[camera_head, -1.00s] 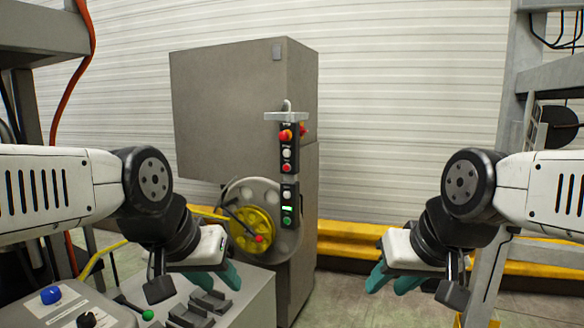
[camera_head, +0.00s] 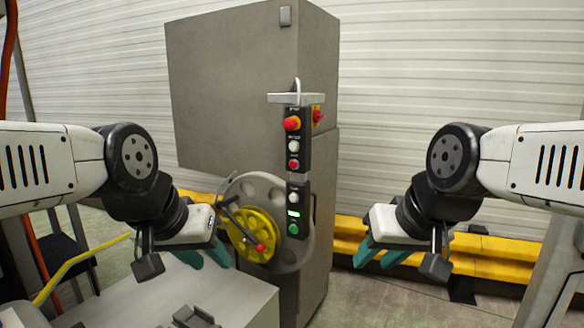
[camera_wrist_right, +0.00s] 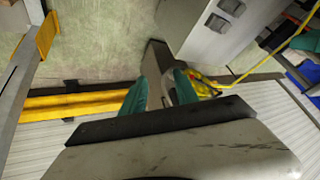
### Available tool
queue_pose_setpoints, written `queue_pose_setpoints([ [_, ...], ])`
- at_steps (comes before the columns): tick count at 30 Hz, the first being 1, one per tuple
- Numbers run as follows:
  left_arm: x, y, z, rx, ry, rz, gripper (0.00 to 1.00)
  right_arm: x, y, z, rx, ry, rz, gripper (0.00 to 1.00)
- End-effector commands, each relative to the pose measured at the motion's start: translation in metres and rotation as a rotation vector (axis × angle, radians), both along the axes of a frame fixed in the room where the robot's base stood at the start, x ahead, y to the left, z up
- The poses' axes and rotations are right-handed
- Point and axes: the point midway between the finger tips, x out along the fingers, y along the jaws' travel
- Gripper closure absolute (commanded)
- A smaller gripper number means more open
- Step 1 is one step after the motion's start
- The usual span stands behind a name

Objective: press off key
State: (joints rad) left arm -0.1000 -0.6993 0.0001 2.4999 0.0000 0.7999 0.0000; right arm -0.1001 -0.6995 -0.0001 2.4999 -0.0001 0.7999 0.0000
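A tall black key panel (camera_head: 295,170) is on the front edge of the grey machine cabinet (camera_head: 225,95). My left gripper (camera_head: 207,257) is open and empty, left of the yellow wheel. My right gripper (camera_head: 376,256) is open and empty, right of the cabinet, apart from the panel. Its teal fingers also show in the right wrist view (camera_wrist_right: 160,88).
A yellow wheel (camera_head: 250,232) with a red-tipped handle projects below the panel, left of it. A grey bench (camera_head: 215,295) stands at the front left. A yellow floor barrier (camera_head: 480,255) runs along the wall.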

Motion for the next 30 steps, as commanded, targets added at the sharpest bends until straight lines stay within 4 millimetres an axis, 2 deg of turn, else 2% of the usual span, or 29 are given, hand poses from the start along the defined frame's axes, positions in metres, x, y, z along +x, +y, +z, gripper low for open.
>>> queue_pose_setpoints([
  [10, -0.0002, 0.0001, 0.0002, 0.000, -0.001, 0.000, 0.64, -0.0002, 0.0000, 0.0001, 0.000, -0.001, 0.000, 0.66],
  [15, -0.0002, 0.0000, 0.0001, 0.000, -0.001, 0.000, 0.64, -0.0002, 0.0000, 0.0001, 0.000, -0.001, 0.000, 0.99],
  [30, -0.0001, 0.0000, 0.0001, 0.000, 0.000, 0.000, 0.64, -0.0001, 0.0000, 0.0000, 0.000, 0.000, 0.000, 1.00],
])
